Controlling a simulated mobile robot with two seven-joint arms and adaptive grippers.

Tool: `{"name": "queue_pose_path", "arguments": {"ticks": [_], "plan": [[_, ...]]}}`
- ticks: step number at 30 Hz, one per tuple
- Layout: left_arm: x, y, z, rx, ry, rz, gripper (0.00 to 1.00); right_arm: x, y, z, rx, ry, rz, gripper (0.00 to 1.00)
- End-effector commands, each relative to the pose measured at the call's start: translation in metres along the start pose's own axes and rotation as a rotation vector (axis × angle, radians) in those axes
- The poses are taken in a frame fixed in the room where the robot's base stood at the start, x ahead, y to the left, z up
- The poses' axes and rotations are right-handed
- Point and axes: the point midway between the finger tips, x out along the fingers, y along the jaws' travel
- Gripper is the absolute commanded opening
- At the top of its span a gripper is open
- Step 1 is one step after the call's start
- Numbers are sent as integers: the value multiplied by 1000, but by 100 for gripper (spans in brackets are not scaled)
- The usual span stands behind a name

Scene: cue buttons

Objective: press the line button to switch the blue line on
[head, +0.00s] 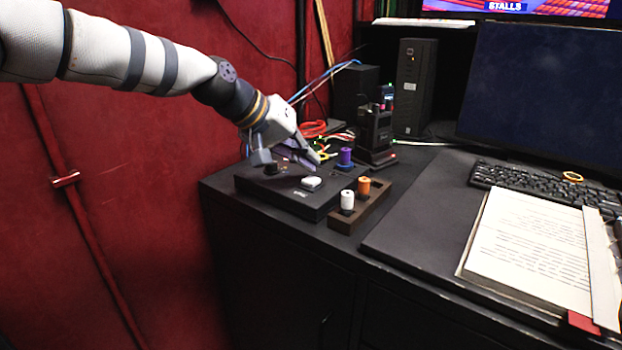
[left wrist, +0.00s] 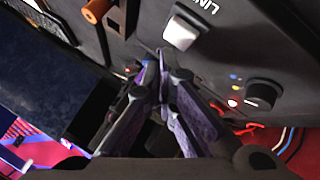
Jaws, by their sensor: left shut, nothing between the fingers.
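The black control box (head: 265,190) lies on the desk's left end. Its white square line button (head: 311,183) sits near the front edge; in the left wrist view the button (left wrist: 181,34) stands beside partly visible white lettering. My left gripper (head: 316,167) is shut and empty, just behind and above the button. In the left wrist view its fingertips (left wrist: 163,58) are close beside the button, but I cannot tell whether they touch anything. A black knob (left wrist: 263,93) on the box has small coloured dots and a glowing red spot beside it. My right gripper is not in view.
A wooden holder (head: 340,222) with a white spool (head: 347,200) and an orange spool (head: 364,186) adjoins the box's right side. A purple spool (head: 345,157) and a black device (head: 375,132) stand behind. Coloured cables lie at the back. An open book (head: 525,250) lies right.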

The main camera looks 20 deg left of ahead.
Motion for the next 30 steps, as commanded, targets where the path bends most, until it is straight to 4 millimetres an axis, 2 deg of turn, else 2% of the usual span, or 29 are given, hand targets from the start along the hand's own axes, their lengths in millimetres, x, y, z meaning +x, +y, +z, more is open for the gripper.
{"name": "queue_pose_path", "arguments": {"ticks": [30], "plan": [[6,-4,4,0,0,0,0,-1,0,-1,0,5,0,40]]}}
